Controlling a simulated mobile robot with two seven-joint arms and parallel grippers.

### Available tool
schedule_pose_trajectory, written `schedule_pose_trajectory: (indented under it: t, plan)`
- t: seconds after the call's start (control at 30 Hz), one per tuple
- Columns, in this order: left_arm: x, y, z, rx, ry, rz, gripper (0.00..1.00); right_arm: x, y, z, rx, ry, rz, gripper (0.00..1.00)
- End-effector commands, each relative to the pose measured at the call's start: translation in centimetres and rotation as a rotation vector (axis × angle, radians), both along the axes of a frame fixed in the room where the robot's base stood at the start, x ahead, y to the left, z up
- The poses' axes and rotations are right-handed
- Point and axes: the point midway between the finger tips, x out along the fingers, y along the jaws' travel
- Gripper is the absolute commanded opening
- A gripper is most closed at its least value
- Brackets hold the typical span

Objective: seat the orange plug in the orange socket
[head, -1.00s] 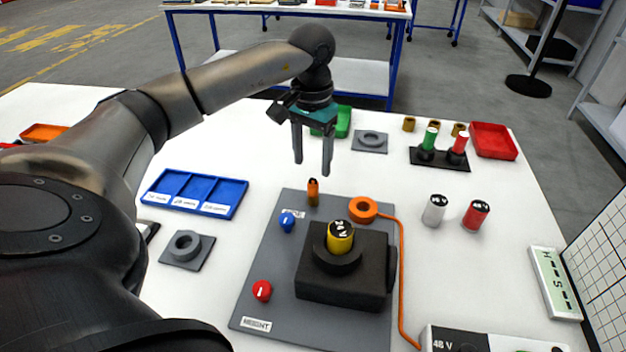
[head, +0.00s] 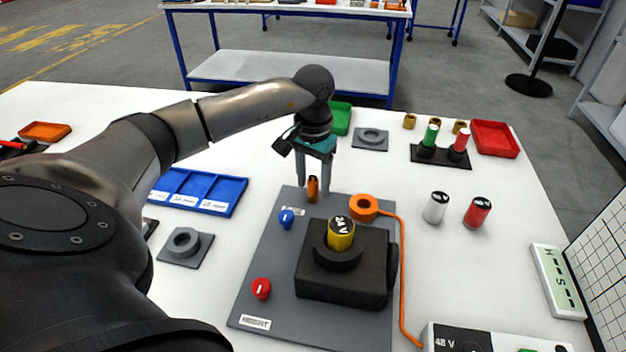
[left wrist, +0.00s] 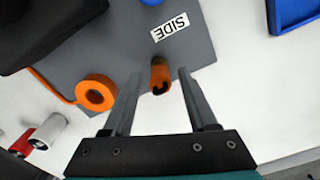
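The orange plug (head: 312,189) stands upright on the grey board (head: 262,325), near its back edge. It also shows in the left wrist view (left wrist: 160,77), between the finger lines. My left gripper (head: 314,194) is open and points down, with a finger on each side of the plug and gaps to it. The orange socket ring (head: 364,207) lies just right of the plug, with an orange cable running from it. It shows left of the fingers in the left wrist view (left wrist: 97,93). My right gripper is not in view.
A black block (head: 345,285) with a yellow 24 V cylinder (head: 340,234) stands on the board. Blue (head: 287,219) and red (head: 261,289) knobs are nearby. White (head: 435,207) and red (head: 477,213) cylinders stand to the right. A blue tray (head: 196,190) lies left.

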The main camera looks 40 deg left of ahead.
Motion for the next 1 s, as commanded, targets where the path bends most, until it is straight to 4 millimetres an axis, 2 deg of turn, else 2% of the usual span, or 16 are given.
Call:
schedule_pose_trajectory:
  t: [0.07,0.5,1.0]
  plan:
    - [0.0,0.02,0.03,0.0,0.0,0.0,0.48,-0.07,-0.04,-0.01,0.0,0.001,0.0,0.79]
    - [0.0,0.02,0.06,0.001,0.0,0.0,0.0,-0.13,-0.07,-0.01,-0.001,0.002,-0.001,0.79]
    - [0.02,0.03,0.27,0.001,-0.001,0.0,0.0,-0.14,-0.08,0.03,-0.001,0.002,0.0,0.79]
